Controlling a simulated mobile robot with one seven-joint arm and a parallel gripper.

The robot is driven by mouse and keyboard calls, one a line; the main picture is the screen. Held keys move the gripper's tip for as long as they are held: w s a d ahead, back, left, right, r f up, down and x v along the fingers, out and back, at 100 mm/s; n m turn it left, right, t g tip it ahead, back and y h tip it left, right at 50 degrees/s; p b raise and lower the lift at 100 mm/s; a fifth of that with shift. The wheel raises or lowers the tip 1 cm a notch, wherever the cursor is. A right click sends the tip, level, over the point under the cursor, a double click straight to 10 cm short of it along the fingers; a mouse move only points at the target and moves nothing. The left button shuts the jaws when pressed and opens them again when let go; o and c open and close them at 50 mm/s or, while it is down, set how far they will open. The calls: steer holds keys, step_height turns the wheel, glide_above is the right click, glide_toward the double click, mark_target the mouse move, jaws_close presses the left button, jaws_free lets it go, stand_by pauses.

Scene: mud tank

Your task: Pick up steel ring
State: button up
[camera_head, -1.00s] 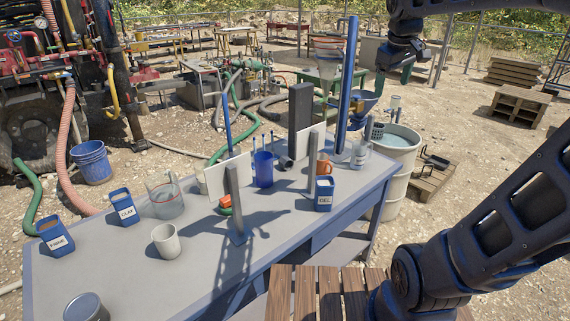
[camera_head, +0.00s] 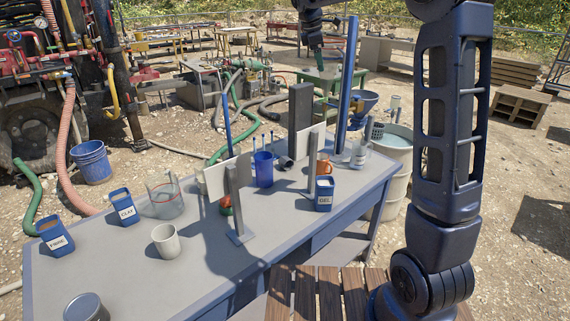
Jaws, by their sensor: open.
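I cannot pick out the steel ring with certainty. A short, dark grey round piece (camera_head: 286,162) lies on the grey table (camera_head: 205,270), at the foot of an upright dark block; it is too small to tell whether it is a ring. A round metal tin (camera_head: 86,307) stands at the table's near left corner. My gripper (camera_head: 315,42) is at the top centre, high in the picture and apart from the table things. It is open; its fingers are small and dark, and I see nothing held.

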steer(key=w+a+f+n+h, duration=0.1)
steer(key=w+a+f+n, duration=0.55)
steer(key=w+a, duration=0.5)
glide_above(285, 157)
steer(key=s+a, duration=0.2)
steer(key=s, duration=0.1)
step_height(285, 157, down, 36)
steer(key=x, duration=0.5)
steer(key=shift+w+f, duration=0.3)
steer(key=shift+f, duration=0.05)
steer(key=x, duration=0.5)
steer(key=shift+w+a, duration=0.1)
steer(key=shift+w, duration=0.1)
steer(key=shift+r, duration=0.1)
steer(key=c, duration=1.3)
steer(key=shift+o, duration=0.2)
steer(key=shift+r, duration=0.15)
